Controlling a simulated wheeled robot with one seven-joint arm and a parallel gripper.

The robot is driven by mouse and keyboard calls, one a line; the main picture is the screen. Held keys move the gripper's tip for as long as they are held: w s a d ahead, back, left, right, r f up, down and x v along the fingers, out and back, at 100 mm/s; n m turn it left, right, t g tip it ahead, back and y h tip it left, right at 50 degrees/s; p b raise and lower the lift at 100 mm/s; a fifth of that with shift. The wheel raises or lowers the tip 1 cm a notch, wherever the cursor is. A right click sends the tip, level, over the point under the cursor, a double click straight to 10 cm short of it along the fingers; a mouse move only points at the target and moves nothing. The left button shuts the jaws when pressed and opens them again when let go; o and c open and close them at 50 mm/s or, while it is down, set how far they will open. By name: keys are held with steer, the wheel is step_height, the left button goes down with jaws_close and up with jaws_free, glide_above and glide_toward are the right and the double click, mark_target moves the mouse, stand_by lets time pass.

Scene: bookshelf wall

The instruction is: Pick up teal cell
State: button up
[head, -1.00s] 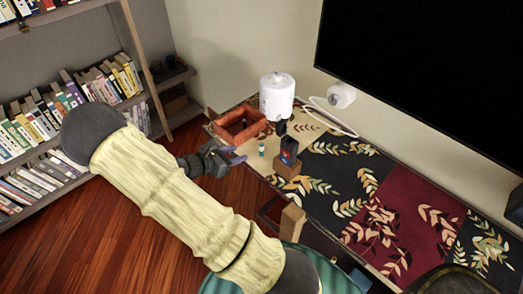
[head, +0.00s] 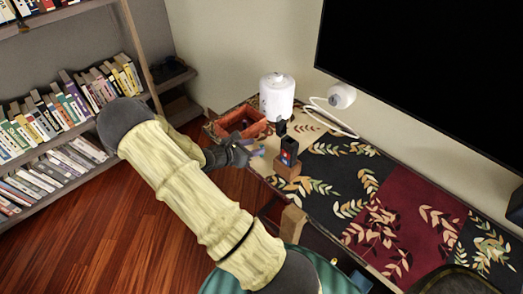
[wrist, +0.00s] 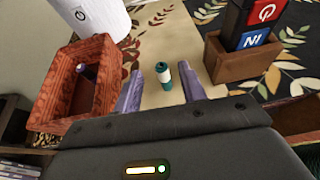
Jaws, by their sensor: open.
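The teal cell (wrist: 185,77) is a small upright cylinder, teal with a white band. In the wrist view it stands on the patterned cabinet top, between the two purple-grey fingers of my gripper (wrist: 161,90) and a little beyond their tips, nearer the right one. I cannot tell whether a finger touches it. In the head view my gripper (head: 258,152) reaches over the cabinet's front edge, and the cell is hidden or too small to tell there.
A red-brown open box (wrist: 72,95) with a small dark item inside stands left of my gripper. A wooden holder (wrist: 235,62) with dark blocks marked red and blue stands right. A white canister (wrist: 92,22) stands behind. A bookshelf (head: 75,110) is at left.

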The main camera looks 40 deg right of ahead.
steer(key=shift+x, duration=0.95)
steer(key=shift+s, duration=0.15)
jaws_close()
